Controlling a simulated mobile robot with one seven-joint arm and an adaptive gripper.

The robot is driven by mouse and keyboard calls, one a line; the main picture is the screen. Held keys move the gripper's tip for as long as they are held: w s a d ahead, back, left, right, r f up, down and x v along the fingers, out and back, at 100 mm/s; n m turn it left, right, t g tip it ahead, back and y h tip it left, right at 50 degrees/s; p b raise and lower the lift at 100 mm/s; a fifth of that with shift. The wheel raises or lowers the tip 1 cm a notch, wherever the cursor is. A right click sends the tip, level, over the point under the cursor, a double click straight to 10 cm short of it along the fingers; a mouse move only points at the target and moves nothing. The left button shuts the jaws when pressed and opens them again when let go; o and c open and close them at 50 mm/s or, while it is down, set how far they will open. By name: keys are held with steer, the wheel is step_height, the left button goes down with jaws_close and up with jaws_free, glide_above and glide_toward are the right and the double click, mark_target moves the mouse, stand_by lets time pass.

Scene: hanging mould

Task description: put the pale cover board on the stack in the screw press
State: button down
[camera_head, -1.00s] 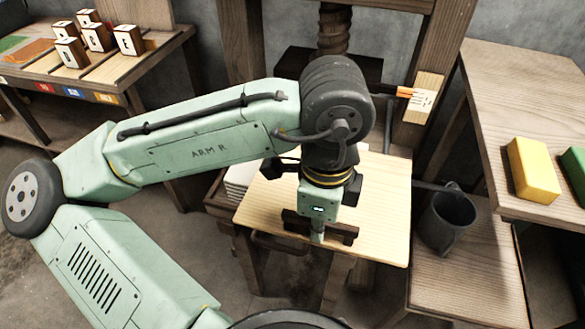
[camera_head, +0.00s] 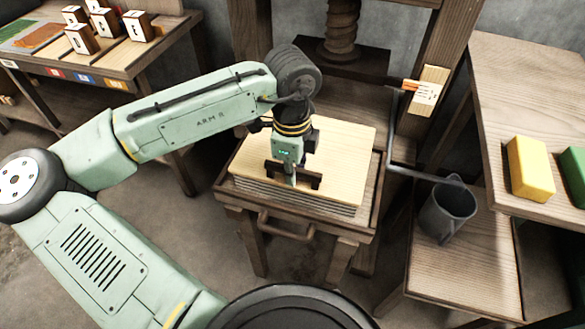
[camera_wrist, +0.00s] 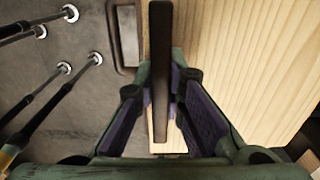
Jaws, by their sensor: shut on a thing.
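The pale cover board (camera_head: 345,150) lies over the grey-white stack (camera_head: 300,203) in the screw press, roughly lined up with it. I see no clear gap between them from here. My gripper (camera_head: 293,177) points down near the board's front edge and is shut on its dark handle bar (camera_head: 313,181). In the wrist view the fingers (camera_wrist: 162,95) stand on either side of the dark bar (camera_wrist: 161,50), with the pale board (camera_wrist: 240,50) beneath. My arm hides part of the board's back left.
The press screw (camera_head: 342,35) stands behind the board between wooden posts. The press tray (camera_head: 228,187) has a front handle (camera_head: 285,228). To the right are a grey mug (camera_head: 445,213), a yellow block (camera_head: 530,168) and a green block (camera_head: 575,172). A block table (camera_head: 95,65) stands back left.

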steer(key=c, duration=1.7)
jaws_free()
steer(key=shift+f, duration=0.1)
step_height(320, 180, up, 12)
steer(key=shift+s+r+b, duration=0.1)
steer(key=shift+r+b, duration=0.05)
steer(key=shift+b, duration=0.6)
